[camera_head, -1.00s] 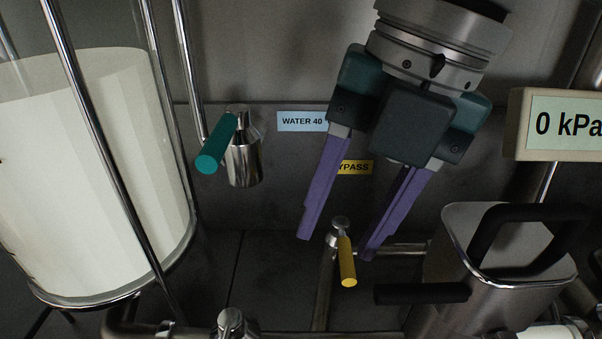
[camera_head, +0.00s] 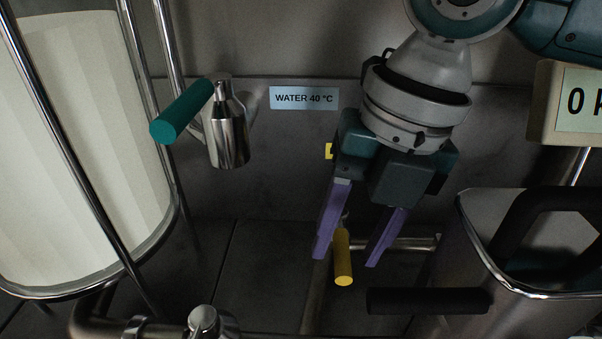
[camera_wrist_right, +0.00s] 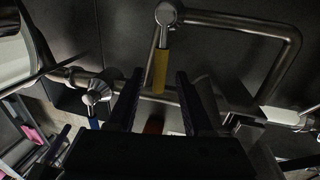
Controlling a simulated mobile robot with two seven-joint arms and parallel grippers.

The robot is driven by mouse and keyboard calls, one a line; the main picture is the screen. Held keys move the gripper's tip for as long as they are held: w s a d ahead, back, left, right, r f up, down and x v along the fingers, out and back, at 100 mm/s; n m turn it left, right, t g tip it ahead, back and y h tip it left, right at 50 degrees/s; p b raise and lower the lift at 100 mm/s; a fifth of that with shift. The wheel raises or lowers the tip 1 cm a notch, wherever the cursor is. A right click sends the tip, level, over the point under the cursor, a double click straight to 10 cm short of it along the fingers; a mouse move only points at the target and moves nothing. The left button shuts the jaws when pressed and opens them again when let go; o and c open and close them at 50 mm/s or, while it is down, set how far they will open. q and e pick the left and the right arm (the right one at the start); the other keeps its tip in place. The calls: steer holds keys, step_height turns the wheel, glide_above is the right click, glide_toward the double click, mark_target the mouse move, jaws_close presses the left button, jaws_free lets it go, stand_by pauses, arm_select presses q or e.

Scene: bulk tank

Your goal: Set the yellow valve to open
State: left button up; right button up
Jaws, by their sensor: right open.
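The yellow valve's handle (camera_head: 342,258) hangs downward from its pipe fitting in the head view, its top partly hidden behind my right gripper. It also shows in the right wrist view (camera_wrist_right: 160,70), below a round metal valve head (camera_wrist_right: 166,14). My right gripper (camera_head: 345,258) is open, and its purple fingers appear on either side of the handle in the head view. In the right wrist view the fingers (camera_wrist_right: 157,82) also lie left and right of the handle's lower end. I cannot tell whether either finger touches it. My left gripper is not in view.
A teal-handled valve (camera_head: 182,112) sits left of the WATER 40 °C label (camera_head: 304,98). A metal container with a black handle (camera_head: 520,270) stands at right, near the gripper. A white tank (camera_head: 75,160) is at left, and a 0 kPa display (camera_head: 580,100) at upper right.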

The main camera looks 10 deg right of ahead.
steer(key=shift+f, duration=0.15)
steer(key=shift+c, duration=0.4)
jaws_close()
stand_by(1.0)
